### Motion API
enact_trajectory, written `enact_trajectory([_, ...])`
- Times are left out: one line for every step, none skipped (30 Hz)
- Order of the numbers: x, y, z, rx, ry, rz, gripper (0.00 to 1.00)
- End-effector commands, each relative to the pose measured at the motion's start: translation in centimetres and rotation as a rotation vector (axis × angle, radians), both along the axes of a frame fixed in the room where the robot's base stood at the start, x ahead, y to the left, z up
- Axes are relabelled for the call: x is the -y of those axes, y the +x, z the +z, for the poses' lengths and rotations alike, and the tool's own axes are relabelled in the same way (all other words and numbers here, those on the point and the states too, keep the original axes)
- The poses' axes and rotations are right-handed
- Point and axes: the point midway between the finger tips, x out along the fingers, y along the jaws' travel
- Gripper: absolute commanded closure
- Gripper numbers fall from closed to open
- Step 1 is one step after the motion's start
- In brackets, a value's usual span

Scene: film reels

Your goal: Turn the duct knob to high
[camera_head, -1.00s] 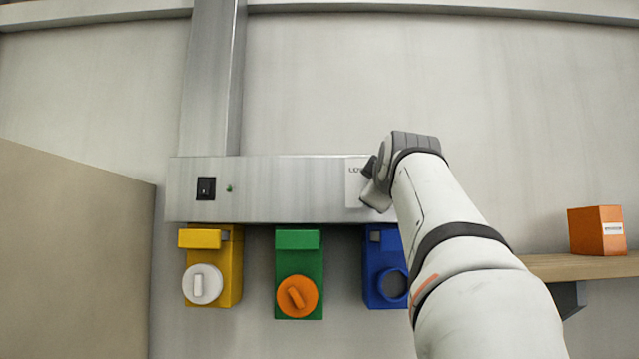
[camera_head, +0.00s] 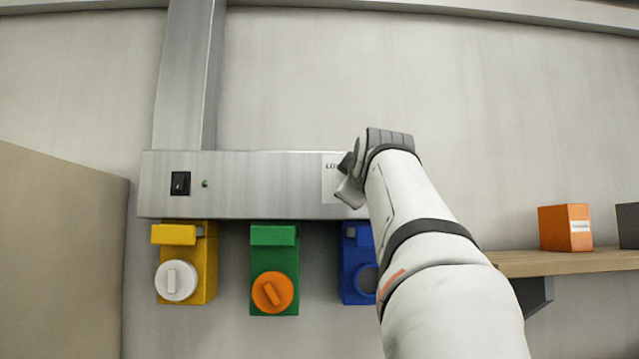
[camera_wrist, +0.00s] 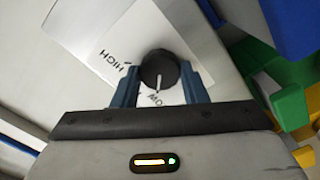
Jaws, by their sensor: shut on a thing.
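The duct knob (camera_wrist: 154,63) is a round black dial with a white pointer line, in the middle of the wrist view. The pointer lies toward the LOW mark. A white label (camera_wrist: 120,45) behind it carries HIGH on the left of that view. My gripper (camera_wrist: 160,71) has its two blue fingers on either side of the knob, shut on it. In the head view my gripper (camera_head: 350,186) is at the right part of the metal duct panel (camera_head: 265,185) and hides the knob. Only part of the label (camera_head: 331,182) shows there.
Below the panel hang a yellow box (camera_head: 205,270) with a white dial, a green box (camera_head: 290,262) with an orange dial, and a blue box (camera_head: 352,262) partly behind my arm. A wooden shelf (camera_head: 570,262) with an orange box (camera_head: 565,228) is at right.

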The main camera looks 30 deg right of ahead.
Motion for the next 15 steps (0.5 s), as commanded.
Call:
enact_trajectory([0.05,0.10,-0.19,0.004,0.017,0.002,0.84])
enact_trajectory([0.06,0.10,-0.19,0.010,0.029,0.002,0.84])
enact_trajectory([0.07,0.11,-0.20,0.017,0.046,0.001,0.84])
enact_trajectory([0.07,0.12,-0.21,0.025,0.061,0.001,0.84])
enact_trajectory([0.08,0.13,-0.21,0.032,0.077,0.001,0.84])
enact_trajectory([0.09,0.12,-0.22,0.043,0.101,0.001,0.84])
enact_trajectory([0.10,0.12,-0.22,0.052,0.121,0.001,0.84])
enact_trajectory([0.10,0.13,-0.22,0.063,0.143,0.002,0.84])
enact_trajectory([0.11,0.13,-0.24,0.077,0.173,0.002,0.84])
enact_trajectory([0.11,0.13,-0.24,0.087,0.195,0.001,0.84])
enact_trajectory([0.12,0.13,-0.24,0.099,0.220,0.001,0.84])
enact_trajectory([0.12,0.13,-0.24,0.115,0.254,0.001,0.84])
enact_trajectory([0.12,0.13,-0.25,0.128,0.279,0.001,0.84])
enact_trajectory([0.12,0.13,-0.25,0.140,0.305,0.001,0.84])
enact_trajectory([0.14,0.13,-0.25,0.156,0.340,0.000,0.84])
